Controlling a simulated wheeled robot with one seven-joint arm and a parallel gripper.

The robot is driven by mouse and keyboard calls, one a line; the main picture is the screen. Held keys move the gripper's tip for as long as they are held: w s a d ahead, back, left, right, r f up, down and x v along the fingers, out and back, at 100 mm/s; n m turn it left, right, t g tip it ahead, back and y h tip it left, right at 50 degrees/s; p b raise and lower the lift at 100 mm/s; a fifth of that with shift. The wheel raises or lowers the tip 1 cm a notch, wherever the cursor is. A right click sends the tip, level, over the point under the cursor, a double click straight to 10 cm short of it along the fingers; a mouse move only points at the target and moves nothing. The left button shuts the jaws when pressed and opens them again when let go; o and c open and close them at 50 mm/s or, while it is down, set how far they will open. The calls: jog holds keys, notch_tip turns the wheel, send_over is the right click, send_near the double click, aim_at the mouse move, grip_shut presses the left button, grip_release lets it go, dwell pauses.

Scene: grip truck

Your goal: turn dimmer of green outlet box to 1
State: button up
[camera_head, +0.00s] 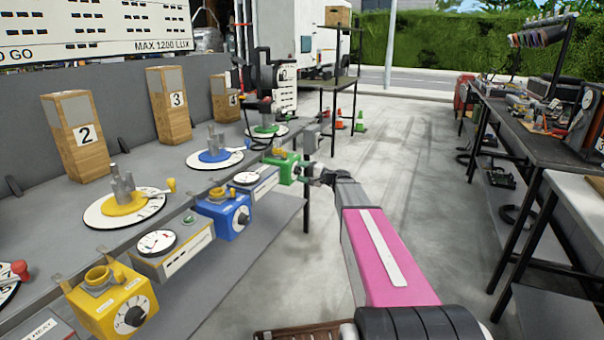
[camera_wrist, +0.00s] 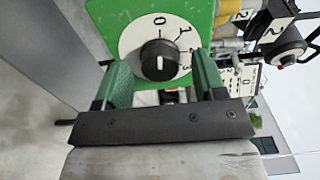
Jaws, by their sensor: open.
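The green outlet box (camera_head: 283,167) hangs on the front edge of the long grey bench in the head view. In the wrist view its green face (camera_wrist: 110,15) fills the top and carries a white dial plate (camera_wrist: 133,40) with a black dimmer knob (camera_wrist: 158,60). The 0 is above the knob, the 1 at its upper right and a 3 at its right. In the head view my gripper (camera_head: 316,173) is just right of the box.
A blue outlet box (camera_head: 224,213) and a yellow one (camera_head: 112,303) hang nearer along the same bench edge. Meters, numbered wooden blocks and round dials stand on the bench. The floor (camera_head: 400,150) right of my arm is clear up to the dark tables (camera_head: 525,150).

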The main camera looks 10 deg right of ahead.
jog(key=shift+w+a, duration=0.1)
jog(key=shift+a, duration=0.05)
jog(key=c, duration=0.9)
jog(key=shift+m, duration=0.3)
jog(key=m, duration=0.3)
jog(key=shift+m, duration=2)
